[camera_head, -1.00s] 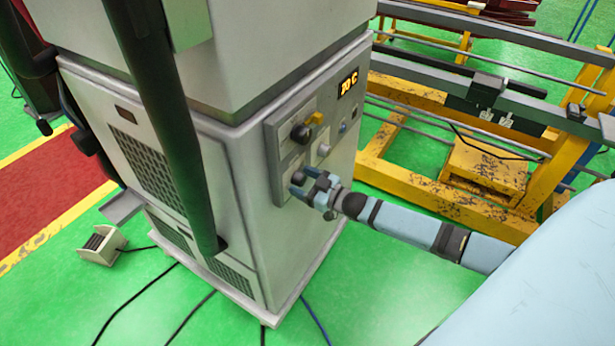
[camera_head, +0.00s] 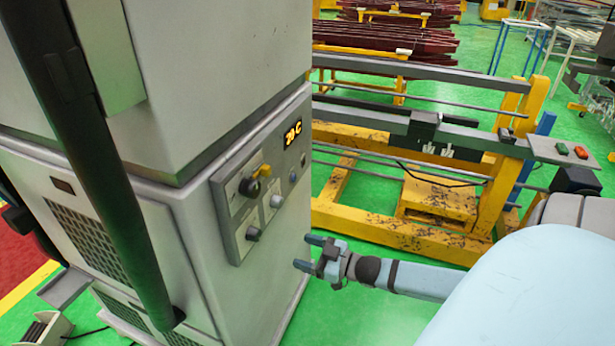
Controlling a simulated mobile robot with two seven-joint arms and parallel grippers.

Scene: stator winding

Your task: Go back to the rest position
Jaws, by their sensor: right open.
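My right gripper (camera_head: 308,254) is open and empty, to the right of the grey cabinet's (camera_head: 206,215) control panel. Its arm comes in from the right. The panel (camera_head: 235,215) carries a yellow-handled switch (camera_head: 260,172), a lower black knob (camera_head: 253,234), a small dial (camera_head: 277,201) and a lit display (camera_head: 292,132) that appears to read 70 C. A clear gap shows between the gripper and the panel in the picture. My left gripper is not in view.
A yellow frame with rails (camera_head: 420,215) stands behind and to the right of the cabinet. Dark red bars (camera_head: 400,38) lie on a rack further back. A red and a green button (camera_head: 581,152) sit on a box at the right. Green floor (camera_head: 350,315) is clear below my right arm.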

